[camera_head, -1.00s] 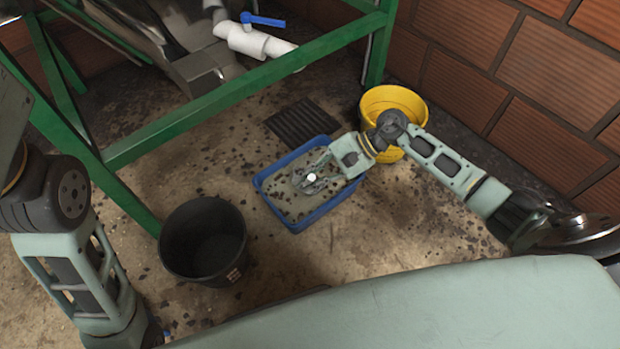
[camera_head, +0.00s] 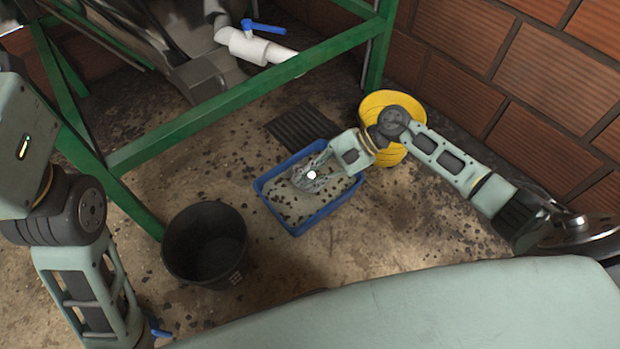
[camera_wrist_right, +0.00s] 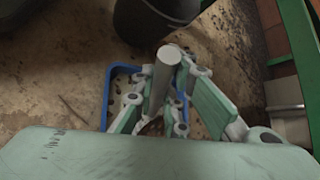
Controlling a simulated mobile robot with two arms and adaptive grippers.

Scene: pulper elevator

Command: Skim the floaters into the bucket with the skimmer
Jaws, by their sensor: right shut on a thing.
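A blue rectangular tub (camera_head: 333,206) stands on the floor near the middle of the head view, holding murky liquid with dark floaters (camera_head: 285,205). My right gripper (camera_head: 316,172) is over the tub, shut on the skimmer. The skimmer's pale handle end (camera_head: 312,174) shows between the fingers; its grey round handle (camera_wrist_right: 168,75) is clearer in the right wrist view. Its head (camera_head: 303,184) lies low over the tub, partly hidden; I cannot tell if it is under the surface. A black bucket (camera_head: 205,240) stands left of the tub. My left arm is at the left, its gripper out of view.
A yellow bucket (camera_head: 392,104) stands behind my right arm by the brick wall (camera_head: 500,60). A green metal frame (camera_head: 200,115) and a white pipe with a blue valve (camera_head: 257,45) are at the back. A floor drain (camera_head: 302,124) lies behind the tub.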

